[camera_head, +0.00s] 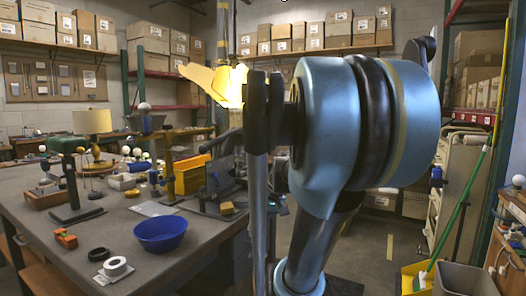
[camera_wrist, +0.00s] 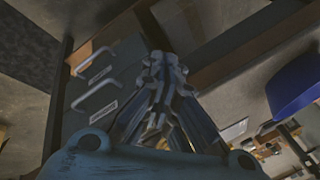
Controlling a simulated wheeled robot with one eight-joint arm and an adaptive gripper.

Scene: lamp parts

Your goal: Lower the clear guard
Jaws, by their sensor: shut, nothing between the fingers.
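I cannot make out the clear guard for certain in either view. In the head view a dark device (camera_head: 213,196) stands at the table's right edge, partly hidden by my arm; I cannot tell whether a clear part is on it. My gripper (camera_wrist: 166,64) shows in the middle of the wrist view, its fingers drawn together with nothing between them. In the head view my large blue arm joint fills the centre right, and I cannot make out the gripper there.
A blue bowl (camera_head: 161,233) lies near the table's front edge; it also shows in the wrist view (camera_wrist: 294,86). White tape (camera_head: 115,267), a yellow box (camera_head: 190,175) and a lamp with a tan shade (camera_head: 92,122) are on the table. Handled drawers (camera_wrist: 100,85) show left in the wrist view.

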